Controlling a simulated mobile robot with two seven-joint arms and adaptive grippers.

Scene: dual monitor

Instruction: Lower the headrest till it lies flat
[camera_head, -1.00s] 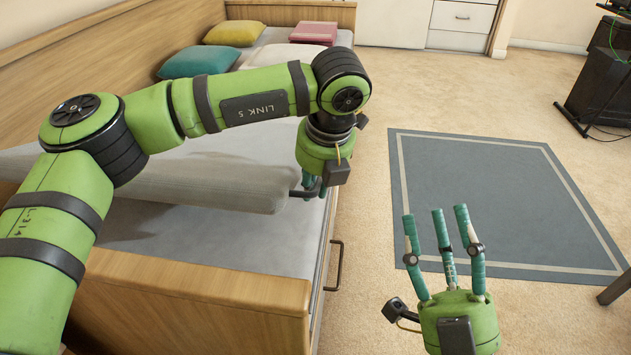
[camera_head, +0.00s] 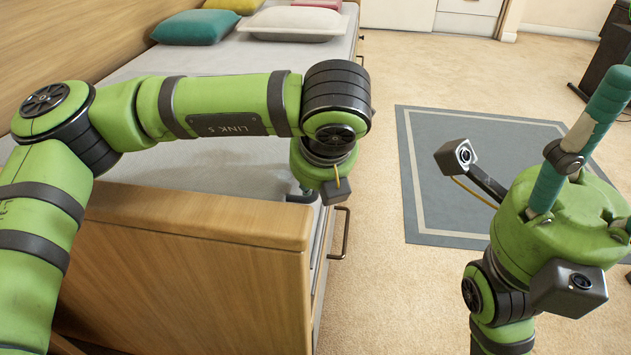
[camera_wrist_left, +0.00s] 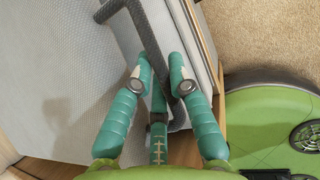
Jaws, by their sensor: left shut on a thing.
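The grey headrest (camera_head: 215,163) is the near section of the bed, behind the wooden end board. It looks low and about level with the mattress, but my left arm and the board hide much of it, so I cannot tell whether it is fully flat. In the left wrist view its pale textured surface (camera_wrist_left: 60,75) fills the left side. My left gripper (camera_head: 303,193) is low at the bed's near right corner. In the left wrist view its teal fingers (camera_wrist_left: 162,72) are shut around the dark handle bar (camera_wrist_left: 147,38). My right gripper (camera_head: 606,125) is open and empty, right of the bed, fingers partly cut off.
The wooden end board (camera_head: 200,220) stands close below my left gripper. A drawer handle (camera_head: 341,232) sticks out from the bed's side. A teal pillow (camera_head: 195,27) and a white pillow (camera_head: 293,24) lie at the far end. The carpet and grey rug (camera_head: 425,180) are clear.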

